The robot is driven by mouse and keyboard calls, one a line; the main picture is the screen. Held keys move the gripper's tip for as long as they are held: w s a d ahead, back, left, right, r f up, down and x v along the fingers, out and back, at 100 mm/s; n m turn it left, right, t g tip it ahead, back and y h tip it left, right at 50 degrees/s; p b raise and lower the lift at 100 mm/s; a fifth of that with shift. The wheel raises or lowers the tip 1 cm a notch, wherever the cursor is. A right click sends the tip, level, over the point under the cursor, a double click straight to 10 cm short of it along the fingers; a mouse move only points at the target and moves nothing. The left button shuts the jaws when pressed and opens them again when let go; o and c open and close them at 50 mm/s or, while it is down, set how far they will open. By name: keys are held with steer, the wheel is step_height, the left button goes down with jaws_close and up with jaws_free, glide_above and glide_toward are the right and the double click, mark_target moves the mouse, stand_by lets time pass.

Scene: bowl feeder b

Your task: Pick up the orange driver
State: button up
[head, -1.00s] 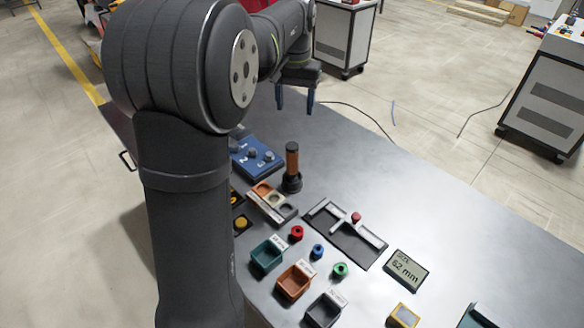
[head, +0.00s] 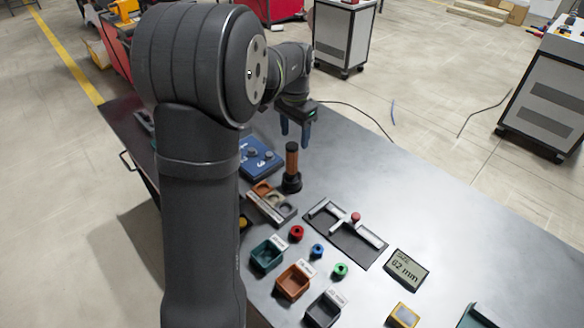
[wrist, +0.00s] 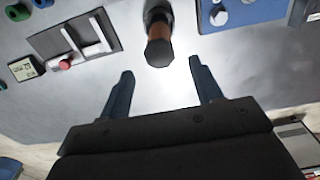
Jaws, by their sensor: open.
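The orange driver (head: 292,160) stands upright in a dark round base (head: 291,183) on the metal table. It has an orange-brown shaft with a dark top. In the wrist view the driver (wrist: 158,50) is at the top centre, beyond the fingertips and roughly between their lines. My gripper (head: 294,143) is behind and above the driver in the head view, with its blue fingers pointing down. In the wrist view my gripper (wrist: 160,76) has its two fingers spread apart with nothing between them.
A blue panel with knobs (head: 258,157) lies left of the driver. A tray with round pockets (head: 270,204) and a dark plate with a metal track (head: 345,232) are in front. Several small bins and a display (head: 406,270) stand nearer. The table's right side is largely clear.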

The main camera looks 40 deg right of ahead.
mark_target(292, 146)
steer(key=shift+w+a+f, duration=0.1)
steer(key=shift+a+f, duration=0.15)
steer(key=shift+f, duration=1.5)
steer(key=shift+a+f, duration=0.2)
steer(key=shift+f, duration=1.5)
steer(key=c, duration=1.2)
steer(key=shift+o, duration=0.2)
steer(key=shift+r, duration=0.1)
